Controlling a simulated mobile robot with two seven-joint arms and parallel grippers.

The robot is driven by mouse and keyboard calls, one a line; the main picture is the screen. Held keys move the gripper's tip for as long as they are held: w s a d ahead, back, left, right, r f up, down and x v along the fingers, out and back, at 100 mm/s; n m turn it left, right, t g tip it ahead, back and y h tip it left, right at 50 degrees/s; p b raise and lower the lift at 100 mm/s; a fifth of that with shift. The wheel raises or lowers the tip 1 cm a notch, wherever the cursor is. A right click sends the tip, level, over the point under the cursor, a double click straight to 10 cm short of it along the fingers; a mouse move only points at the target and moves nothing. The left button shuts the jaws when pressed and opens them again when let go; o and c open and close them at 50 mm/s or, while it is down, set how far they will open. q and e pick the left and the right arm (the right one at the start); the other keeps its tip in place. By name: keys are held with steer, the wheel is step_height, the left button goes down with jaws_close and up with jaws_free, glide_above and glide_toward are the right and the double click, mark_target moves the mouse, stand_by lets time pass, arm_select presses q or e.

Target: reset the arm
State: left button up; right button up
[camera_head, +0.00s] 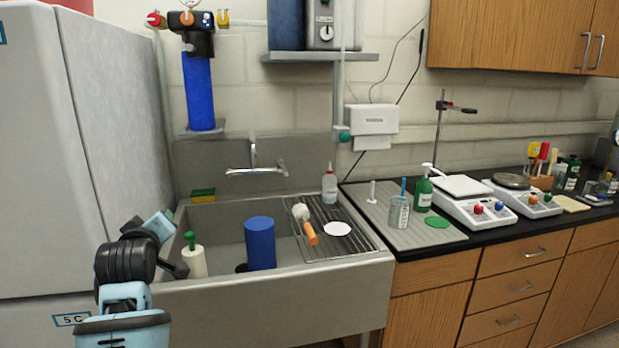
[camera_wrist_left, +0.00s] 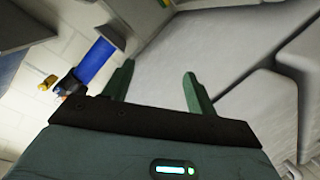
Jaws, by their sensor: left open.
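My left arm (camera_head: 128,290) comes in at the lower left of the head view, in front of the fridge and beside the left end of the sink. Its gripper is hard to make out there. In the left wrist view my left gripper (camera_wrist_left: 160,75) has its two green fingers apart, with nothing between them. Beyond the fingers are the grey fridge surface and, to the left, the blue filter cylinder. My right arm and gripper are in neither view.
The fridge (camera_head: 75,150) stands at the left. The sink (camera_head: 300,282) holds a blue cylinder (camera_head: 260,243), a white bottle with green top (camera_head: 194,258) and a rack with an orange-handled brush (camera_head: 310,232). The blue filter (camera_head: 198,92) hangs above. Bottles and balances crowd the counter (camera_head: 425,250).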

arm_select(q)
steer(key=s+d+f+m+g+h, duration=0.15)
steer(key=s+f, duration=0.25)
steer(key=f, duration=0.5)
steer(key=s+d+f+m+h, duration=0.1)
steer(key=s+d+f+m, duration=0.3)
steer(key=f, duration=0.6)
steer(key=s+a+f+m+h, duration=0.1)
steer(key=s+f+m, duration=0.1)
steer(key=s+f, duration=0.5)
steer(key=s+d+f+m+g+h, duration=0.1)
steer(key=s+d+f+m+g, duration=0.1)
steer(key=s+f, duration=0.7)
steer(key=s+d+f+m+g+h, duration=0.1)
steer(key=s+d+f, duration=0.4)
steer(key=s, duration=1.2)
step_height(320, 180, down, 4)
steer(key=shift+d+f+m+g+h, duration=0.1)
steer(key=shift+d+m+g+h, duration=0.2)
steer(key=shift+m+h, duration=0.45)
steer(key=shift+a+y, duration=0.1)
steer(key=shift+y, duration=0.2)
steer(key=shift+c, duration=0.4)
